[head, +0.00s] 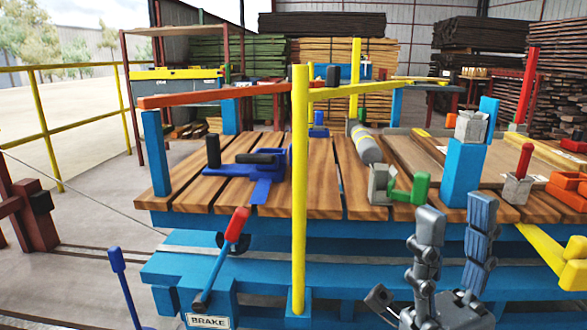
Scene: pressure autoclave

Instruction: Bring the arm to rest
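My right gripper (456,218) points upward at the lower right, in front of the blue frame of the wooden-slatted platform (225,190). Its two grey fingers stand apart with nothing between them, so it is open. It overlaps the platform's front edge in the picture, and I cannot tell how far it is from it. My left gripper is not in view.
A yellow post (299,190) rises before the platform. A red-handled lever (222,262) stands beside the BRAKE label (208,321). A blue-knobbed lever (118,262) is at lower left. Yellow bars (560,260) lie right of the gripper. Open floor (75,225) shows at left.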

